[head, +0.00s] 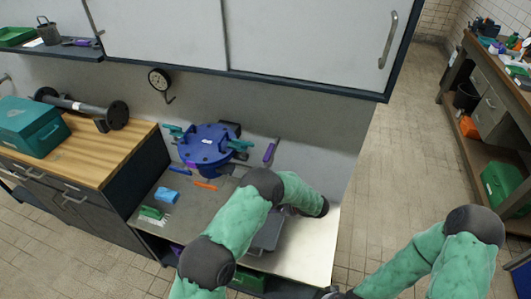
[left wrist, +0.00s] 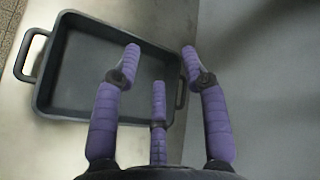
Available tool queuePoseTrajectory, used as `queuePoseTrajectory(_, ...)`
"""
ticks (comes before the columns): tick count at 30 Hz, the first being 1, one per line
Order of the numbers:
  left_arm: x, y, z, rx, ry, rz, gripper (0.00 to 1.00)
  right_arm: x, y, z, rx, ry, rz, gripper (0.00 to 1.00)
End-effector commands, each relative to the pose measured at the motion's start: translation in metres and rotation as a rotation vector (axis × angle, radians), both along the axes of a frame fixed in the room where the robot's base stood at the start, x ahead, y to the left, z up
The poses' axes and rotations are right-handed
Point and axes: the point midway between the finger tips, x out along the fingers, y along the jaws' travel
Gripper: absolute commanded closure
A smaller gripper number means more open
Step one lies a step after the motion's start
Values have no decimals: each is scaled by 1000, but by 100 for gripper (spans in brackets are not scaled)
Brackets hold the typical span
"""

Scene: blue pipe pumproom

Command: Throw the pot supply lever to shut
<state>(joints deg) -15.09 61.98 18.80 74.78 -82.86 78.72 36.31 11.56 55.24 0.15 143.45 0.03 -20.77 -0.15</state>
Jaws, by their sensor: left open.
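A blue round pot with teal clamps (head: 205,145) sits at the back of the grey bench. A short purple-handled lever (head: 269,152) stands by the wall just right of it; I take it as the pot supply lever, but no label is readable. My left arm reaches over the bench, and its gripper is mostly hidden behind the arm in the head view. In the left wrist view my left gripper (left wrist: 160,62) has its three purple fingers spread and empty over a dark grey tray (left wrist: 70,107). The lever is not in the wrist view. My right gripper is not visible.
A blue cloth (head: 167,195), an orange tool (head: 205,185) and a green brush (head: 152,212) lie on the bench. A gauge (head: 159,79) hangs on the wall. White cabinets (head: 300,45) overhang the bench. Open floor (head: 410,130) lies to the right.

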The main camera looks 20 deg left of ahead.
Motion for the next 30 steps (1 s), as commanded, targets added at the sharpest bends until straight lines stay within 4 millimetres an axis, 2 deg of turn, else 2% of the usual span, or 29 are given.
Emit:
queuePoseTrajectory(1,22,-11,31,84,-103,-20,56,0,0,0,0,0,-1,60)
queuePoseTrajectory(3,43,-22,71,184,-234,-33,56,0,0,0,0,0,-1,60)
queuePoseTrajectory(6,60,-37,118,287,-388,-39,56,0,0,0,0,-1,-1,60)
queuePoseTrajectory(10,67,-51,155,364,-517,-37,56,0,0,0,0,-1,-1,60)
queuePoseTrajectory(13,70,-53,168,390,-560,-35,56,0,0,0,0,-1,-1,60)
queuePoseTrajectory(17,74,-44,170,395,-570,-32,56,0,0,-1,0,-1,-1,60)
queuePoseTrajectory(30,104,23,169,393,-566,-30,56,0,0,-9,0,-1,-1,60)
